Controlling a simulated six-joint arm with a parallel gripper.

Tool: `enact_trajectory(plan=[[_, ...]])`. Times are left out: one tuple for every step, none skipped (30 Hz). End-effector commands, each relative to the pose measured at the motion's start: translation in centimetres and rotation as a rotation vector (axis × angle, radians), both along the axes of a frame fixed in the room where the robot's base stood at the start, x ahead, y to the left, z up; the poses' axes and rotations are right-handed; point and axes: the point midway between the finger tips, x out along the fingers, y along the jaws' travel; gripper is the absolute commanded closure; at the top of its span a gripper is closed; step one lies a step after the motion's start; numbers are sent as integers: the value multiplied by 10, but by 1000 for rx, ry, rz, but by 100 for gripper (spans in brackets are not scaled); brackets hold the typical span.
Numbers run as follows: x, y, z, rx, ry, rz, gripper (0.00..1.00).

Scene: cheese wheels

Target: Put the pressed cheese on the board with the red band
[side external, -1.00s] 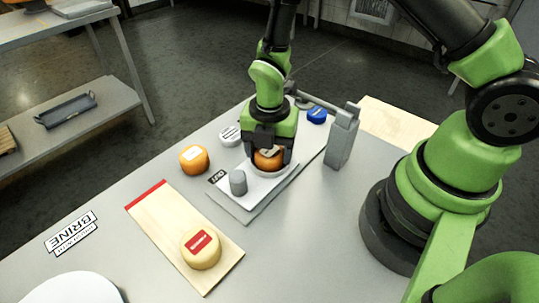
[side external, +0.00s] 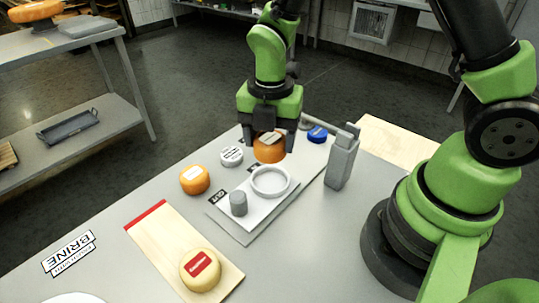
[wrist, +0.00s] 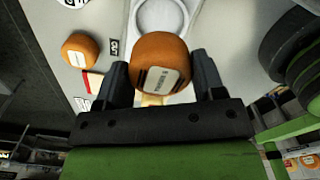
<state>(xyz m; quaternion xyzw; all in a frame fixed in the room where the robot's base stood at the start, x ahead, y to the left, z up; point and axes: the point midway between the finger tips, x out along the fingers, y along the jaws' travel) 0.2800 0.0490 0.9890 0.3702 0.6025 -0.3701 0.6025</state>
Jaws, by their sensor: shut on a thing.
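My gripper (side external: 270,142) is shut on an orange cheese wheel (side external: 269,151) with a pale label. It holds the wheel above and slightly behind an empty white ring mould (side external: 270,181) on the press plate. In the wrist view the held cheese (wrist: 160,64) sits between the two dark fingers. The wooden board with the red band (side external: 150,231) lies at the front left, its red band at the far end. A yellow cheese with a red label (side external: 200,272) sits on the board's near end. Another orange cheese (side external: 195,180) stands on the table behind the board.
A grey cylinder (side external: 238,203) stands on the plate beside the mould. A grey upright post with an arm (side external: 342,158) stands right of the mould. A white round (side external: 231,156) and a blue round (side external: 317,134) lie at the back. A BRINE sign (side external: 70,254) is at left.

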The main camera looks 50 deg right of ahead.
Motion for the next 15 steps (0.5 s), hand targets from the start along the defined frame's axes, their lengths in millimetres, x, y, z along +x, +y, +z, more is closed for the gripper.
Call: enact_trajectory(plan=[[1, 0, 8, 0, -5, 1, 63], [1, 0, 11, 0, -4, 2, 63], [1, 0, 14, 0, -4, 2, 63], [1, 0, 16, 0, -3, 1, 63], [0, 0, 18, 0, -1, 1, 63], [0, 0, 19, 0, -1, 1, 63], [1, 0, 20, 0, -2, 1, 63], [1, 1, 20, 0, -2, 2, 63], [3, 3, 20, 0, -1, 2, 63], [5, 6, 20, 0, 0, 4, 63], [8, 9, 20, -1, 0, 6, 63], [12, 15, 19, 0, -1, 9, 63], [16, 21, 19, -2, -1, 10, 63], [21, 28, 19, -2, -1, 13, 63], [27, 39, 18, -2, -1, 15, 63]])
